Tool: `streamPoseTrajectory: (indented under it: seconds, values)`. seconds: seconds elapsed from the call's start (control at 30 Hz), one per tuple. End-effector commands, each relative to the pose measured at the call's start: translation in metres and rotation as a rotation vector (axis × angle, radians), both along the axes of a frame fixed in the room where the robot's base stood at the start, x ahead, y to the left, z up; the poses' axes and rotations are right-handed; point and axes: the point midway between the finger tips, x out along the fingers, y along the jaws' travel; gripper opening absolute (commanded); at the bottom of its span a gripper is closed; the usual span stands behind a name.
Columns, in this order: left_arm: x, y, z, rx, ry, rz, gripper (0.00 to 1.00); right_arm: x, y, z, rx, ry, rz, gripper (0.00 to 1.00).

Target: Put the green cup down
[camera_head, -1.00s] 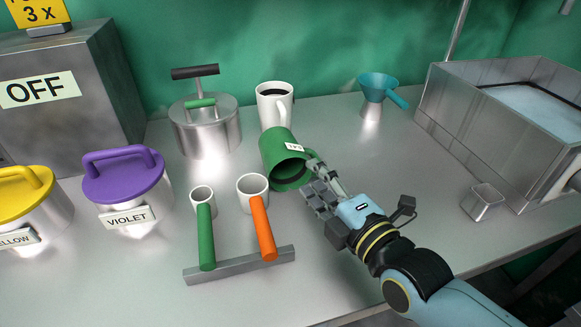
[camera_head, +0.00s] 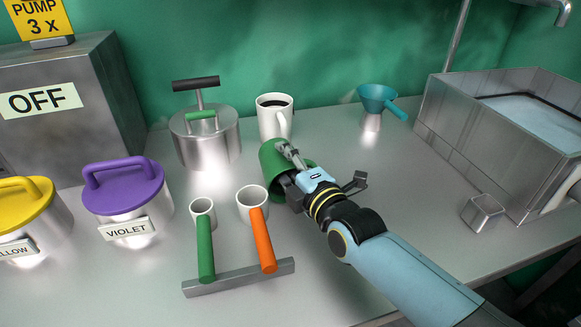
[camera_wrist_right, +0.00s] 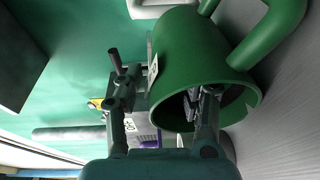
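The green cup (camera_head: 272,158) lies on its side on the grey counter, its mouth turned toward my right arm. It carries a small white label, and its handle shows at the upper right of the wrist view, where the cup (camera_wrist_right: 190,50) fills the middle. My right gripper (camera_head: 290,165) is at the cup's mouth and hides much of it. In the wrist view, my right gripper (camera_wrist_right: 165,95) has its fingers apart, one outside the wall by the label and one inside the mouth. A firm hold does not show. My left gripper is not in view.
A white mug (camera_head: 274,117) of dark liquid stands just behind the cup. Two small cups with a green handle (camera_head: 205,245) and an orange handle (camera_head: 262,240) are in front-left. A lidded pot (camera_head: 205,140) stands behind left.

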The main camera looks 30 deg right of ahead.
Motion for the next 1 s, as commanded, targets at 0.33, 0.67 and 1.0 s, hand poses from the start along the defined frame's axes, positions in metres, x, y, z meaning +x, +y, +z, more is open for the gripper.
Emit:
streamPoseTrajectory:
  seconds: [0.33,0.67,1.0]
  values:
    - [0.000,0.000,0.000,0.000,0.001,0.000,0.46,-0.001,0.000,0.000,0.000,0.000,0.000,0.04]
    - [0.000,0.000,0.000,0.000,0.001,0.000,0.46,-0.001,0.000,0.000,0.001,0.001,0.000,0.00]
    - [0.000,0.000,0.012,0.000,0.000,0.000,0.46,-0.001,0.000,0.020,0.003,0.001,0.000,0.00]
